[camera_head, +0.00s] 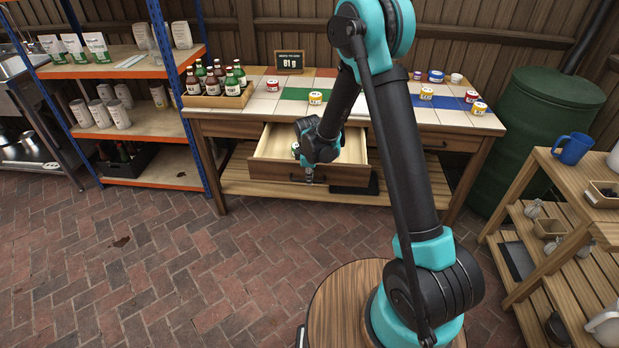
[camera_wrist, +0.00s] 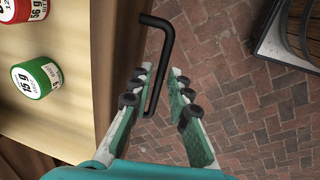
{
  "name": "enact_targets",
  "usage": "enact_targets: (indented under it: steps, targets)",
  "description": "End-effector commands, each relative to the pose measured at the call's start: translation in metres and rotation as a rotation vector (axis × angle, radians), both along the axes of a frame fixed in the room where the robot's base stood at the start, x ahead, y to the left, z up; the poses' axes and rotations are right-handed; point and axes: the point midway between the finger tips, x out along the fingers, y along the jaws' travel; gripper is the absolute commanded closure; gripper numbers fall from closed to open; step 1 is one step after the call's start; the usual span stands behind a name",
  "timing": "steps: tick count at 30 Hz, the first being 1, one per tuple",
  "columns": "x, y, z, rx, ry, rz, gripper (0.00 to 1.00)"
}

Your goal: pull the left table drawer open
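The left table drawer (camera_head: 265,170) stands well out from the table, and its pale interior shows. My gripper (camera_head: 309,178) is at the drawer's front in the head view. In the wrist view my gripper (camera_wrist: 165,100) is open, with its two fingers apart. The black drawer handle (camera_wrist: 162,70) reaches between the fingers, closer to the left one; whether it touches that finger I cannot tell. A green-banded tin (camera_wrist: 37,78) and a red-banded tin (camera_wrist: 22,8) lie inside the drawer. My arm hides part of the drawer in the head view.
The tabletop (camera_head: 262,104) carries small tins, a crate of bottles (camera_head: 215,95) and a sign (camera_head: 289,62). A shelf rack (camera_head: 150,139) stands left, a green barrel (camera_head: 535,130) and slatted cart (camera_head: 545,165) right. The brick floor before the drawer is clear.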

Motion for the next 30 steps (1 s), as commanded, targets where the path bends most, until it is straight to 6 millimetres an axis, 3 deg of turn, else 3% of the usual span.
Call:
enact_targets:
  steps: [8,21,30]
  targets:
    - [-0.005,0.000,0.024,0.000,0.000,0.000,0.82]
    - [-0.019,0.001,0.098,0.000,0.000,0.001,0.82]
    - [-0.023,0.001,0.117,0.000,0.000,0.000,0.82]
